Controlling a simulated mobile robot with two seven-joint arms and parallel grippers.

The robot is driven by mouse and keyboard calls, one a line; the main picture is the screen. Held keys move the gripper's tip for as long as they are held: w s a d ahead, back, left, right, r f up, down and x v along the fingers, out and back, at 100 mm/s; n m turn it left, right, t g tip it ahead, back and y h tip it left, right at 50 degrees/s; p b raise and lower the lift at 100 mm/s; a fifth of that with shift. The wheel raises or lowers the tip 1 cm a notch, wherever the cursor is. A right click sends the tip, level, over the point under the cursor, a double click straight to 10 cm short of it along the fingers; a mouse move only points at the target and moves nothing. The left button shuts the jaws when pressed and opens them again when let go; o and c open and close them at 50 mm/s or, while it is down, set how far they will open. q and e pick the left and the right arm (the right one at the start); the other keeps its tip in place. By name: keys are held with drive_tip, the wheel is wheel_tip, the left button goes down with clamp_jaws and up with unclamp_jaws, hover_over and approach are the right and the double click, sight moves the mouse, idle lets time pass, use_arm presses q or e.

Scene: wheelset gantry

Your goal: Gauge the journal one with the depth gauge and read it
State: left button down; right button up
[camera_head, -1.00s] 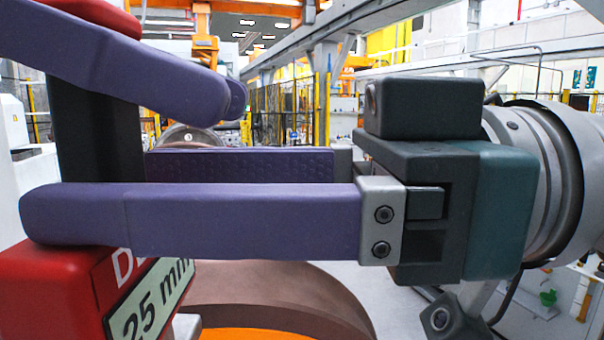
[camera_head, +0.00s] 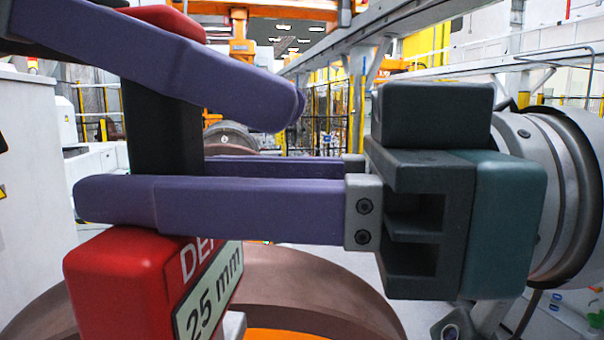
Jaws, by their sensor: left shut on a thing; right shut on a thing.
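The depth gauge has a red body (camera_head: 120,285) with a pale label reading "25 mm", its heading partly hidden, a black grip (camera_head: 160,125) and a red top (camera_head: 165,18). It stands roughly upright at the left. The gauge's lower end is out of view. I cannot make out which part is journal one.
A large brown wheel (camera_head: 330,290) curves below and behind the gauge, with orange (camera_head: 280,335) under it. A grey round axle end (camera_head: 230,138) shows farther back. A pale cabinet (camera_head: 35,190) stands at the left. Gantry beams and yellow fencing are in the background.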

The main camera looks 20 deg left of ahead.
use_arm(q)
drive_tip(key=shift+s, duration=0.15)
use_arm(e)
drive_tip(key=shift+w, duration=0.2)
clamp_jaws()
use_arm(q)
drive_tip(key=shift+d, duration=0.1)
drive_tip(key=shift+c, duration=2.4)
unclamp_jaws()
use_arm(e)
drive_tip(key=shift+s, duration=0.1)
